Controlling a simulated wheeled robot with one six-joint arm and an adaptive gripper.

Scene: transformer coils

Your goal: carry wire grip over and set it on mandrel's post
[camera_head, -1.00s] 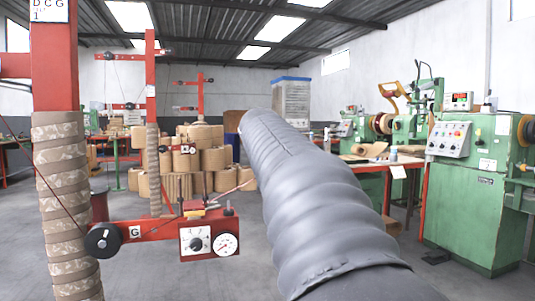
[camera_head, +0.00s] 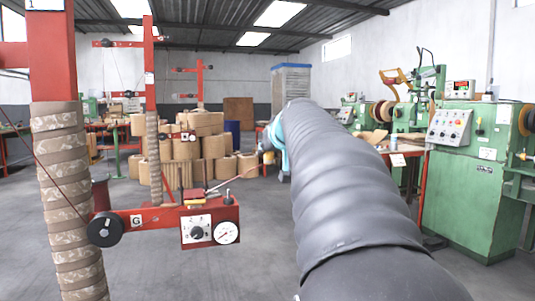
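A red upright post (camera_head: 53,55) stands at the left, its lower part wrapped in a patterned brown coil (camera_head: 70,200). A second, thinner red post (camera_head: 150,70) with a wrapped lower part stands behind it. I cannot tell which post is the mandrel's. I cannot pick out the wire grip. A red tension unit marked G (camera_head: 160,216), with a dial and a gauge, reaches right from beside the near coil. My grey-sleeved arm runs from the lower right to the middle, ending in a teal part. My gripper does not show clearly beyond it.
Stacked brown spools (camera_head: 185,150) stand behind the tension unit. A green winding machine (camera_head: 475,170) and a red-legged bench (camera_head: 405,155) line the right. A blue-topped grey cabinet (camera_head: 290,85) is at the back. Grey floor (camera_head: 240,265) is clear between the tension unit and my arm.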

